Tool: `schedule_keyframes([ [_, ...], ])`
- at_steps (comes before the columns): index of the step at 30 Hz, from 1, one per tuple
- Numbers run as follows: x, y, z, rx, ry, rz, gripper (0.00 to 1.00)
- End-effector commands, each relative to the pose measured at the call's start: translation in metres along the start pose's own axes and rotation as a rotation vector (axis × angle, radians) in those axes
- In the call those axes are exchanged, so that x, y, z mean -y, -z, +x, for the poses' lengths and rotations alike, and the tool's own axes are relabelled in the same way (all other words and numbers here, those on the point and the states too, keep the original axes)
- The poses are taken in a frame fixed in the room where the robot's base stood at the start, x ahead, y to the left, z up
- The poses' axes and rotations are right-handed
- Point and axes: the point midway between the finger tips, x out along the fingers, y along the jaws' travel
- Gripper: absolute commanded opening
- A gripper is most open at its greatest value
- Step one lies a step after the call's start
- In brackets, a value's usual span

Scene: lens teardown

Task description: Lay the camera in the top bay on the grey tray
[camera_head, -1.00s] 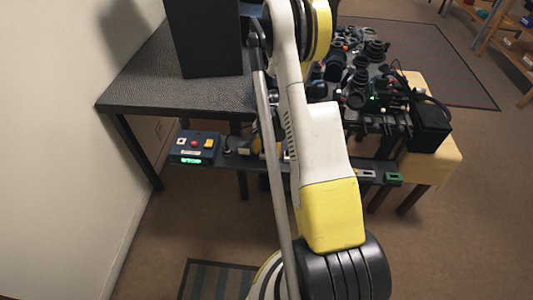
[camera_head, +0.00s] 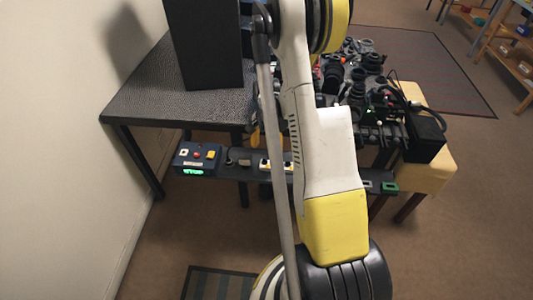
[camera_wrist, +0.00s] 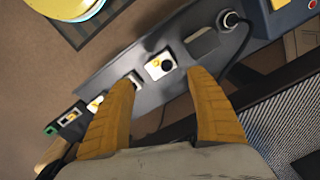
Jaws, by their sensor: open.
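My gripper (camera_wrist: 163,78) shows in the wrist view as two yellow fingers, apart and empty, pointing at a narrow dark shelf (camera_wrist: 100,68). A small white block with a round black spot (camera_wrist: 160,66) lies on that shelf, just past the gap between the fingertips; I cannot tell whether it is the camera. In the head view my arm hides most of the gripper. No camera, top bay or grey tray can be made out for sure. A tall black box (camera_head: 203,45) stands on the dark table (camera_head: 135,95) at the left.
A control box with a green display (camera_head: 196,159) sits at the shelf's left end and a green block (camera_head: 389,187) near its right end. Dark lens parts (camera_head: 357,90) crowd the right-hand table, beside a yellow stand (camera_head: 430,172). Open floor lies in front.

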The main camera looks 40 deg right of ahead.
Motion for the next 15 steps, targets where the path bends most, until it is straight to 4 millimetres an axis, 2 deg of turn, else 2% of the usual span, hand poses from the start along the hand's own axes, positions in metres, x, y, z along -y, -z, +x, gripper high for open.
schedule_keyframes([
  [1,0.000,0.000,-0.010,0.000,0.000,0.000,0.66],
  [5,0.001,-0.001,-0.022,-0.001,0.001,-0.003,0.66],
  [8,0.007,-0.007,-0.038,-0.013,0.011,-0.038,0.66],
  [11,0.019,-0.025,-0.073,-0.044,0.038,-0.126,0.66],
  [15,0.037,-0.068,-0.140,-0.115,0.097,-0.317,0.66],
])
